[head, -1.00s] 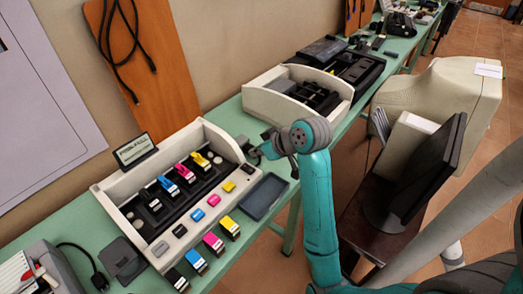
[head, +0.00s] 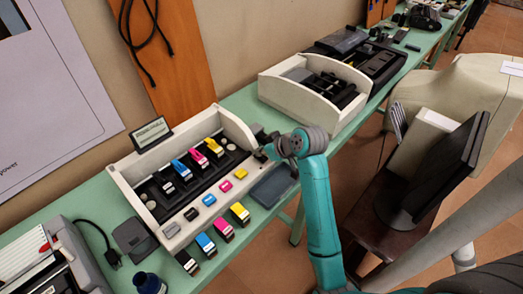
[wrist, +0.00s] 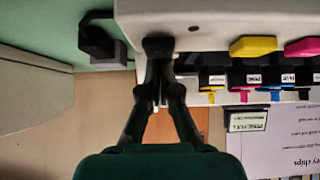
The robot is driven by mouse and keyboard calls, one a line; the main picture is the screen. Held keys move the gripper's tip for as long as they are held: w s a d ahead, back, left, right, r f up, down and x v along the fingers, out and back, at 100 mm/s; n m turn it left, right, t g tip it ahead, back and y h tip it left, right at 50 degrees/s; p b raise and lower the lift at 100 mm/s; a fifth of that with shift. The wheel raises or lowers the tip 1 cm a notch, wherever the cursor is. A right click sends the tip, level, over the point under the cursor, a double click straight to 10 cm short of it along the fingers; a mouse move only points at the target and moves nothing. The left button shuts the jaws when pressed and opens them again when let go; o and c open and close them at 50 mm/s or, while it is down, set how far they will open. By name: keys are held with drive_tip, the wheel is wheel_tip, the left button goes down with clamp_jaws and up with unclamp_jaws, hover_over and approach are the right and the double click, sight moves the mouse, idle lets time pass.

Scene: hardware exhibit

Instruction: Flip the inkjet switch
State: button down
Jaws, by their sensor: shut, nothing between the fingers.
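The inkjet exhibit is a cream box (head: 128,172) with coloured cartridges and a row of coloured buttons. At the right end of its front ledge is a small black switch (head: 260,156). In the wrist view, which is upside down, the black switch (wrist: 158,44) sits on the cream panel just beyond my fingertips. My gripper (wrist: 160,72) is shut and empty, with its tips at or very close to the switch; I cannot tell whether they touch. In the head view my gripper (head: 268,150) is small and partly hidden by my teal arm.
Several loose cartridges (head: 206,244) stand in front of the box. A dark tray (head: 272,188) lies beside my arm. A second cream box (head: 290,92) stands further along the green table. A monitor (head: 450,165) is on the right. A black block with a cable (wrist: 98,38) lies near the panel.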

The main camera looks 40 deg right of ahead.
drive_tip(key=shift+w+f, duration=0.1)
drive_tip(key=shift+f, duration=0.1)
drive_tip(key=shift+w+r, duration=0.1)
drive_tip(key=shift+w, duration=0.7)
drive_tip(key=shift+r, duration=0.1)
